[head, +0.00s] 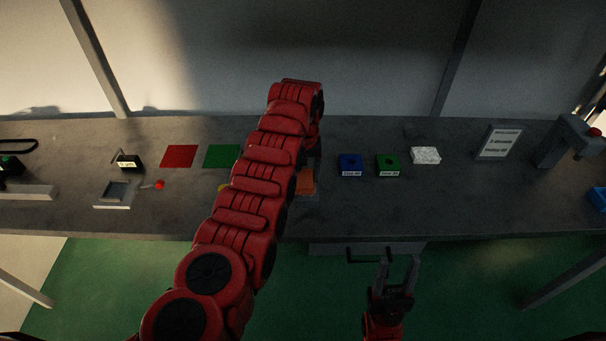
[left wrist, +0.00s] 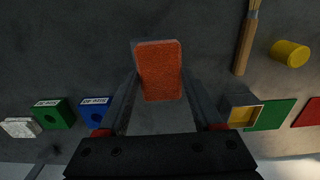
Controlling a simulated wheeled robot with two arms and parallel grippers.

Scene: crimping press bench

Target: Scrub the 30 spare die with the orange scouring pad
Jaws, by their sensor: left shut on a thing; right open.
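The orange scouring pad (head: 306,184) shows near the middle of the bench in the head view, partly behind my left arm. In the left wrist view the pad (left wrist: 159,70) sits between the fingers of my left gripper (left wrist: 160,90), which is shut on it. I cannot tell whether it touches the bench. Just right of it in the head view stand a blue die block (head: 351,163) and a green die block (head: 388,164). Their front labels are too small to read surely. My right gripper (head: 399,260) is open and empty, in front of the bench edge.
A whitish block (head: 425,155), a sign (head: 499,142) and a press (head: 566,140) stand to the right. Red (head: 180,156) and green (head: 221,156) mats lie left. A wooden-handled tool (left wrist: 245,45) and a yellow cylinder (left wrist: 290,53) show in the wrist view.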

